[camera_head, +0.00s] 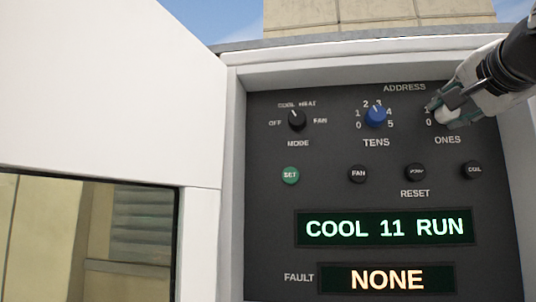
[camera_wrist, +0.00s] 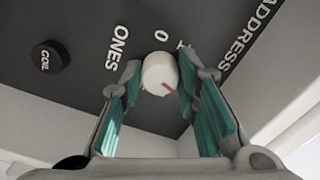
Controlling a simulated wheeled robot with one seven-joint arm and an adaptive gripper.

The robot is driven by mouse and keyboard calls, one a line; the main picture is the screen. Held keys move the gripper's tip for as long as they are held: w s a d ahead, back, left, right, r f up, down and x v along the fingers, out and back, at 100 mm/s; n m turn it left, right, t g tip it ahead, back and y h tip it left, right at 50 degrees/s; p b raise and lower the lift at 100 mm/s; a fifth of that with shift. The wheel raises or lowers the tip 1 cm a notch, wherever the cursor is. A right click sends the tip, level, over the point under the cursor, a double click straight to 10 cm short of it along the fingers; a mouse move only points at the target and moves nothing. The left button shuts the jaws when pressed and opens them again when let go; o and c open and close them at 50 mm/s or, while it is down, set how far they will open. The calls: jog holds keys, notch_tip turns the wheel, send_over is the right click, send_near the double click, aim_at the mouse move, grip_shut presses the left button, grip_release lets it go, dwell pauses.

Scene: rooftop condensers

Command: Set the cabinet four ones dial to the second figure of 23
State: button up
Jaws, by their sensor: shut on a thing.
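The ones dial (camera_wrist: 159,74) is a pale round knob with a red mark in the wrist view. The mark points to the lower right there, away from the 0; the 1 is partly hidden by a finger. My gripper (camera_wrist: 160,80) is shut on this dial, one teal-padded finger on each side. In the head view my gripper (camera_head: 440,108) covers the dial and most of its figures, above the ONES label. The address display (camera_head: 385,228) reads COOL 11 RUN.
The blue tens dial (camera_head: 376,117) is left of my gripper. The mode dial (camera_head: 297,120) is further left. A green SET button (camera_head: 290,175) and black buttons, including COIL (camera_head: 472,170), sit below. The fault display (camera_head: 387,279) reads NONE. The white cabinet wall (camera_head: 506,165) is close on the right.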

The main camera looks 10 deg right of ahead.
jog(key=shift+a+r+m, duration=0.1)
jog(key=shift+r+m, duration=0.15)
jog(key=shift+m, duration=0.25)
jog(key=o, duration=1.2)
jog(key=shift+c, duration=0.2)
jog(key=shift+f, duration=0.1)
jog(key=shift+s, duration=0.1)
jog(key=v, duration=1.2)
